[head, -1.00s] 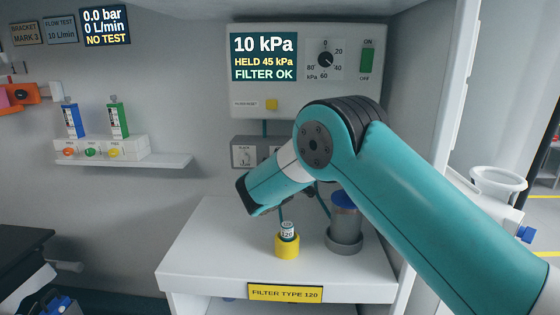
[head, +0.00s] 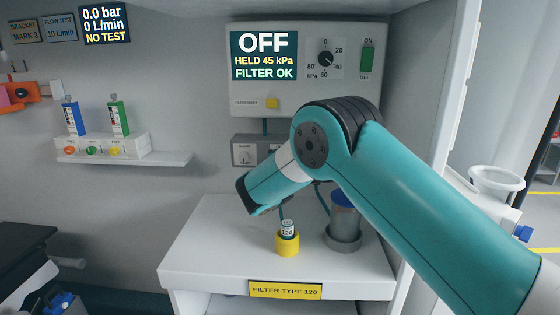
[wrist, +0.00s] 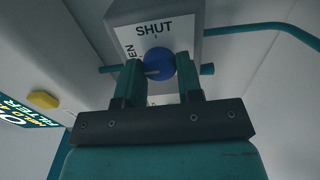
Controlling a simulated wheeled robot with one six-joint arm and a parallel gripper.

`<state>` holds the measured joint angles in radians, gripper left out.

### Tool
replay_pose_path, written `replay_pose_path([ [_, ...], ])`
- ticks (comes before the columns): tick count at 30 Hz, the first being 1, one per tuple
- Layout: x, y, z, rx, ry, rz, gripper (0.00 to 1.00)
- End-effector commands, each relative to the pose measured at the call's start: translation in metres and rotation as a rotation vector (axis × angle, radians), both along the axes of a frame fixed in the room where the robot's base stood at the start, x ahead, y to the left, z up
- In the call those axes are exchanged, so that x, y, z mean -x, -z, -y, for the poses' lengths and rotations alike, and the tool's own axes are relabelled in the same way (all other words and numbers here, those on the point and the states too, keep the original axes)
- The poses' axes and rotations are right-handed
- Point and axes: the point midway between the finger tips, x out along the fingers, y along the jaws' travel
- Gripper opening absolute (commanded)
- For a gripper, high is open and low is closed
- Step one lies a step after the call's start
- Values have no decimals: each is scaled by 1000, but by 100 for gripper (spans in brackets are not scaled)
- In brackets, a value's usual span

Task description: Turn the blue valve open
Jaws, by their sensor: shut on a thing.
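In the wrist view, the blue valve (wrist: 160,57) is a round blue knob on a white label plate (wrist: 134,35). The plate reads SHUT at the top and shows the end of a word, "EN", at the left. A pale mark on the knob points left, toward "EN". My gripper (wrist: 160,74) is shut on the knob, one finger on each side. In the head view, my arm hides the valve and my gripper.
The control panel (head: 266,105) has a screen (head: 264,56) reading OFF, HELD 45 kPa, FILTER OK. Below are a yellow holder (head: 286,244) with a small vial and a grey cup (head: 343,240) on a white bench (head: 210,255). A wall shelf (head: 175,160) is at left.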

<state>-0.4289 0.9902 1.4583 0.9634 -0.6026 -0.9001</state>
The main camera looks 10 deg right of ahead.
Motion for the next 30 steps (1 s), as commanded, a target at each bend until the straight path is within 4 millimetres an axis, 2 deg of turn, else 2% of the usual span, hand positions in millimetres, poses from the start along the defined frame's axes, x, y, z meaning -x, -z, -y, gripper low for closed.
replay_pose_path([
  [4, 0, 0, 0, 1, -1, -1, 10],
  [5, 0, 0, 0, 1, -1, -1, 38],
  [7, 0, 0, 0, 1, -1, -1, 54],
  [8, 0, 0, 0, 1, -1, -1, 58],
  [16, 1, 0, 0, 0, 0, -1, 58],
  [20, 9, 2, -4, 0, -2, -2, 58],
  [23, 25, 3, -10, 2, -3, -2, 58],
  [30, 84, 4, -29, 2, -5, -3, 58],
])
